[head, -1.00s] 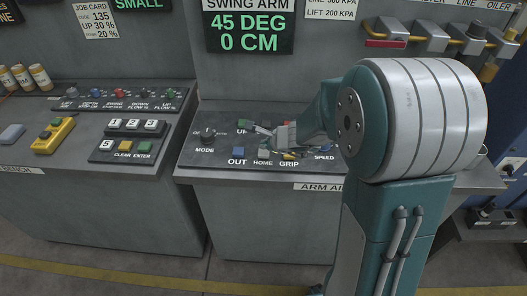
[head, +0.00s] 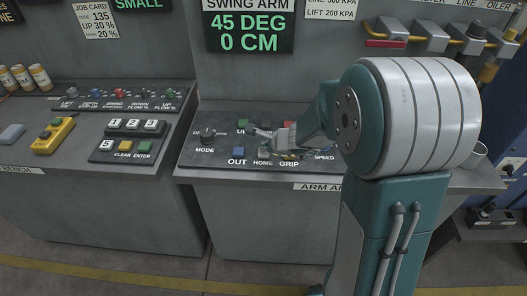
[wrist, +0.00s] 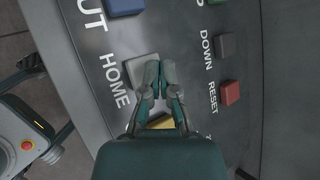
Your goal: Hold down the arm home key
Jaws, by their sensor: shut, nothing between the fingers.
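The HOME key (wrist: 139,69) is a grey square button beside its white label on the dark panel. In the head view the HOME key (head: 264,153) sits between OUT and GRIP. My gripper (wrist: 161,68) is shut and empty, its two fingertips together over the right part of the HOME key, hiding some of it. In the head view my gripper (head: 268,136) is small and hovers at or just above the panel behind the key. I cannot tell if the tips touch the key.
The yellow GRIP key (wrist: 161,122) lies under my fingers. The blue OUT key (wrist: 125,6), dark DOWN key (wrist: 225,45) and red RESET key (wrist: 230,93) are around. The MODE knob (head: 207,133) is at the left. A display (head: 250,32) reads 45 DEG, 0 CM.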

